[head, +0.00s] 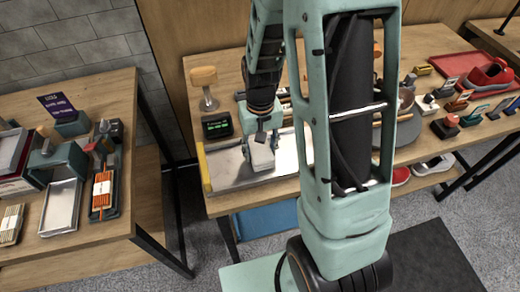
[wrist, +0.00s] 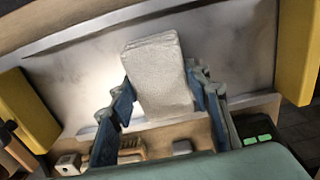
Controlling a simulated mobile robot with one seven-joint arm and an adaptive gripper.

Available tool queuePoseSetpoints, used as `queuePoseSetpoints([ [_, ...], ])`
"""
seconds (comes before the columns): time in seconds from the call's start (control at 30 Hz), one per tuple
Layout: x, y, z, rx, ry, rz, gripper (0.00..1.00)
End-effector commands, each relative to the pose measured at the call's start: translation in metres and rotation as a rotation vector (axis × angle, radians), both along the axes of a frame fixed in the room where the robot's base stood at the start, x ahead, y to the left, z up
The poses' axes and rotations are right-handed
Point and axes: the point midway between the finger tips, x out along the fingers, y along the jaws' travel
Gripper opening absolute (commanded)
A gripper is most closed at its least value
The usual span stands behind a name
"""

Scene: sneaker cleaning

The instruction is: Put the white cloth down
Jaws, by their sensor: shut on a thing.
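The white cloth (wrist: 158,75), a folded pale pad, is between the two blue-grey fingers of my gripper (wrist: 163,98) in the wrist view. In the head view the cloth (head: 262,158) hangs below my gripper (head: 262,139), over a pale metallic board (head: 226,178) at the left part of the middle bench. The same board (wrist: 85,75) lies behind the cloth in the wrist view. My gripper is shut on the cloth. I cannot tell whether the cloth touches the board. My arm hides part of the board's right side.
Yellow blocks (wrist: 24,108) bound the board's ends. A black device with green digits (head: 217,126) and a round-topped wooden stand (head: 205,85) are behind it. A turntable (head: 402,125), red tray (head: 452,64) and small items fill the right. A left bench holds trays (head: 62,206).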

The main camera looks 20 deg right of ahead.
Motion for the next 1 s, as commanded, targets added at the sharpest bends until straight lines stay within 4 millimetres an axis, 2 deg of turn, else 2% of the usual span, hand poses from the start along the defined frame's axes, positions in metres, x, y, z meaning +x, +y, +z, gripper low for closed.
queuePoseSetpoints([
  [0.17, 0.000, 0.000, -0.005, 0.000, 0.000, 0.000, 0.25],
  [0.2, 0.000, 0.000, -0.003, 0.000, 0.000, 0.000, 0.48],
  [0.33, 0.000, 0.000, -0.003, 0.000, 0.000, 0.000, 0.62],
  [0.6, 0.000, 0.000, -0.002, 0.000, 0.000, 0.000, 0.62],
  [0.73, 0.001, 0.000, 0.005, 0.000, -0.002, 0.000, 0.62],
  [0.87, 0.002, 0.000, 0.024, 0.001, -0.006, 0.000, 0.62],
  [1.0, 0.002, 0.000, 0.054, 0.001, -0.007, 0.000, 0.62],
])
